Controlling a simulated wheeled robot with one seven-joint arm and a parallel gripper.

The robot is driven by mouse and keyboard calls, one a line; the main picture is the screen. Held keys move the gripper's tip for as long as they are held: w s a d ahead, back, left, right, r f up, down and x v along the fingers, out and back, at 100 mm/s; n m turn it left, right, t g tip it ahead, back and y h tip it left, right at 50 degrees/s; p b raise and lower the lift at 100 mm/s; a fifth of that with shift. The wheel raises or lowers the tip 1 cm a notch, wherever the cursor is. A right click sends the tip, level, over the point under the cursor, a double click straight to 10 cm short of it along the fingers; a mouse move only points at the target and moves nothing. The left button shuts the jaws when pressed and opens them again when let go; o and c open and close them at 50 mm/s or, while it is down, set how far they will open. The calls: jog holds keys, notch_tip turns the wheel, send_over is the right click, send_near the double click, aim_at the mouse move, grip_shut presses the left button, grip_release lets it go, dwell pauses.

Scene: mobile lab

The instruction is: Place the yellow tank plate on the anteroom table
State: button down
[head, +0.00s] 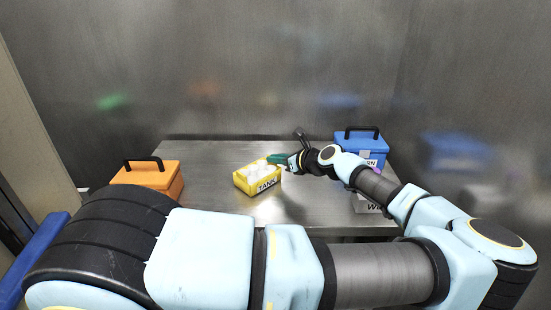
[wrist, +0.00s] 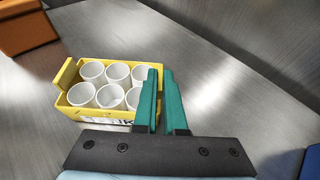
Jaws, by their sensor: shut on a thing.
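The yellow tank plate (head: 257,180) is a yellow box lettered TANK, holding several white cups. In the head view it is at or just above the middle of the metal table (head: 215,152); I cannot tell whether it touches the surface. In the wrist view the yellow tank plate (wrist: 72,110) is left of the green fingers, tilted in the picture. My gripper (head: 279,159) is at its right end. The green fingers (wrist: 160,100) are close together on its right wall, and hide part of that wall and of a cup.
An orange box (head: 150,176) with a black handle stands at the table's left; part of it shows in the wrist view (wrist: 25,30). A blue box (head: 362,146) stands at the back right, with a grey lettered item (head: 368,206) in front. Bare table lies around the plate.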

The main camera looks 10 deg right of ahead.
jog(key=shift+f, duration=0.15)
jog(key=c, duration=1)
grip_release()
jog(key=shift+r, duration=0.2)
jog(key=shift+s+d, duration=0.25)
jog(key=shift+s, duration=0.05)
jog(key=b+v, duration=0.2)
jog(key=v, duration=0.9)
jog(key=shift+r+b, duration=0.15)
jog(key=shift+b, duration=0.25)
jog(key=shift+d, duration=0.1)
